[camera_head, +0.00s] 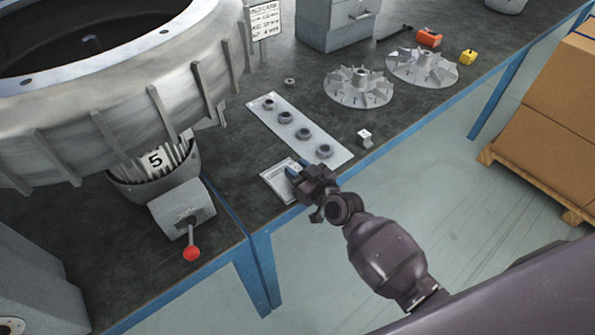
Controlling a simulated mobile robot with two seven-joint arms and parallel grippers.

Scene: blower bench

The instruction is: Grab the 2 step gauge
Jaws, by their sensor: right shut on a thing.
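My right gripper (301,173) is low over a flat white card or tray (277,184) near the bench's front edge. A small grey metal block (364,139) with a pale marked top face stands apart, up and right of the gripper. It may be a step gauge, but its mark is too small to read. My left gripper is not in view.
A light plate (265,117) with several dark rings lies behind the gripper. Two finned impellers (358,87) (422,67) lie farther right, near an orange block (428,37) and a yellow block (467,57). The large blower housing (150,95) and red-knobbed lever (191,253) are left.

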